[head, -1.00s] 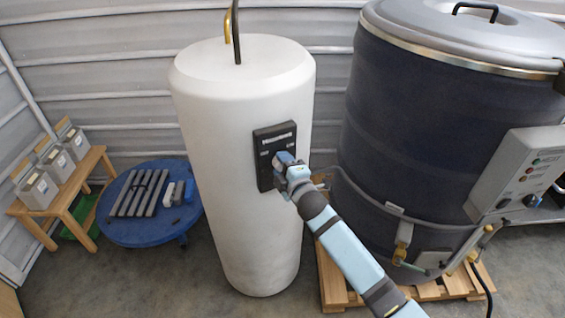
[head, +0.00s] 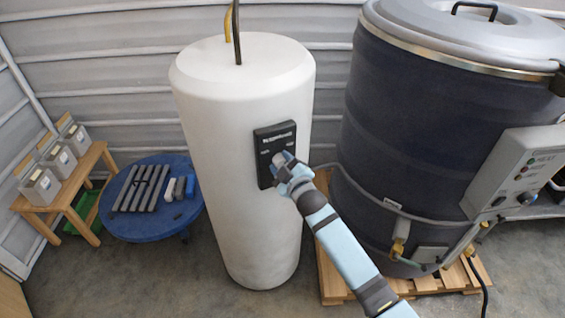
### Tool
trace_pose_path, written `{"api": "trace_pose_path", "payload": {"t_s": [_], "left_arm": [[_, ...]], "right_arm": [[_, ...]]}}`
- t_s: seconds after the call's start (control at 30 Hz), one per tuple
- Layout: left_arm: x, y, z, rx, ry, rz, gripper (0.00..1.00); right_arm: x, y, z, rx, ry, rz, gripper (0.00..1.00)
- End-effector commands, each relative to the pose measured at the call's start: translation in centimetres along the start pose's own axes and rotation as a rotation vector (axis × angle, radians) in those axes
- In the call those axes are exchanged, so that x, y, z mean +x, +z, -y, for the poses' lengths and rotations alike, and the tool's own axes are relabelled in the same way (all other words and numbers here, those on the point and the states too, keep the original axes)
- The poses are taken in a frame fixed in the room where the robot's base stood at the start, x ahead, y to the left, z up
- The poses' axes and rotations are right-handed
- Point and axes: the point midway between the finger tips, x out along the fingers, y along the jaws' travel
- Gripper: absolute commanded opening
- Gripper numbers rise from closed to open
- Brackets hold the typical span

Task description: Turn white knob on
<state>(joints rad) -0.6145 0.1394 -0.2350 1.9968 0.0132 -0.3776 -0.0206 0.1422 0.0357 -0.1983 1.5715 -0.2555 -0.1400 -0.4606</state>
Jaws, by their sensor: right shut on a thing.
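The white knob (head: 280,158) is on a black control panel (head: 264,145) on the front of a tall white cylindrical tank (head: 212,150). My right gripper (head: 283,165) reaches in from the lower right and is shut on the knob. Its light blue fingers sit around the knob and hide part of it and the lower right of the panel. I cannot read the knob's setting. My left gripper is not in view.
A large dark drum (head: 420,130) with a control box (head: 512,168) stands on a wooden pallet (head: 335,285) at right. A round blue table (head: 150,232) and a wooden bench with bins (head: 40,186) stand at left. Floor in front is clear.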

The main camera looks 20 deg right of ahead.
Motion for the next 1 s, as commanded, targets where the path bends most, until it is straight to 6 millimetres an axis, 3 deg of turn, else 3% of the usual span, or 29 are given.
{"api": "trace_pose_path", "payload": {"t_s": [0.4, 0.43, 0.5, 0.53, 0.83, 1.0], "left_arm": [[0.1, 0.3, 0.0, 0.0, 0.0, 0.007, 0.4], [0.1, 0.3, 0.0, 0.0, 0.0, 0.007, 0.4], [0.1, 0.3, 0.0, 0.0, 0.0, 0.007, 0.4], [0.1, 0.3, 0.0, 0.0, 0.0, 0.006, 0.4], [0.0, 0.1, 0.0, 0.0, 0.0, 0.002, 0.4], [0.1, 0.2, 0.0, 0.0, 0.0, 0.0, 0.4]], "right_arm": [[0.0, 0.1, 0.1, 0.008, -0.002, 0.001, 0.2], [0.0, 0.1, 0.1, 0.008, -0.002, 0.001, 0.5], [0.0, 0.0, 0.1, 0.008, -0.001, 0.001, 0.67], [0.0, 0.0, 0.1, 0.008, -0.001, 0.001, 0.69], [-0.2, 0.0, 0.1, 0.006, -0.001, 0.0, 0.69], [-2.1, 0.1, 0.1, 0.006, -0.001, 0.0, 0.69]]}}
